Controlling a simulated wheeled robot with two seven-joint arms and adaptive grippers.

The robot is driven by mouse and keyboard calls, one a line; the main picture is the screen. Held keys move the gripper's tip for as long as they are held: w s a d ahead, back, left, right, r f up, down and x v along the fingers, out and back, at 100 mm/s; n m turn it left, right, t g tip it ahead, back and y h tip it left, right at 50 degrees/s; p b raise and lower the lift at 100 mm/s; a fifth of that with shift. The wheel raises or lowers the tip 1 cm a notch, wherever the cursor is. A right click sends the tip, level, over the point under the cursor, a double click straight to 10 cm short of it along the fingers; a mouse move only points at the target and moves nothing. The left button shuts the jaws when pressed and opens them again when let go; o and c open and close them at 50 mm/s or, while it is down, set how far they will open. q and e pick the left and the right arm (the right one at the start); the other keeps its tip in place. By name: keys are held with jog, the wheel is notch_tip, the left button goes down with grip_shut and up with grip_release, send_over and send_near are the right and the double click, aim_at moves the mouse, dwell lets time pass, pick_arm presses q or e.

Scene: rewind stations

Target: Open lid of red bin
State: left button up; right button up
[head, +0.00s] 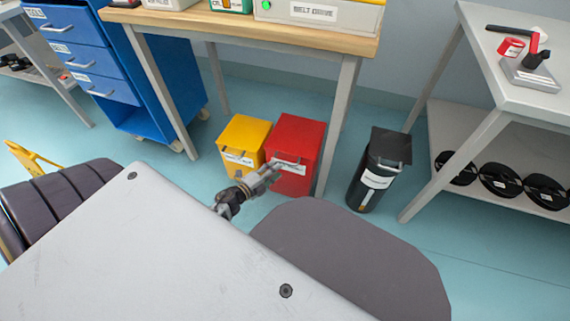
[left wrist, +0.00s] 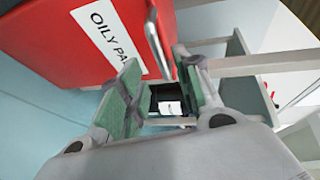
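The red bin (head: 307,144) stands on the floor under the wooden-topped bench, with its lid (head: 298,131) down. A grey bar handle and a white label are on its front. In the left wrist view the red front (left wrist: 60,45) fills the upper left, with a label reading "OILY PA…" and the handle (left wrist: 153,35) beside it. My left gripper (head: 273,172) is in front of the bin, near the handle. Its green-padded fingers (left wrist: 158,66) are apart, with the lower end of the handle appearing between the tips. I cannot tell whether they touch. My right gripper is not in view.
A yellow bin (head: 243,139) stands close on the red bin's left. A black bin (head: 377,172) is to the right, past the bench leg (head: 338,125). A blue drawer cabinet (head: 166,70) stands left.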

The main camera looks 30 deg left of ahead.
aim_at(285, 162)
pick_arm(q)
jog(key=shift+b+x, duration=1.05)
jog(key=shift+x, duration=2.5)
grip_shut()
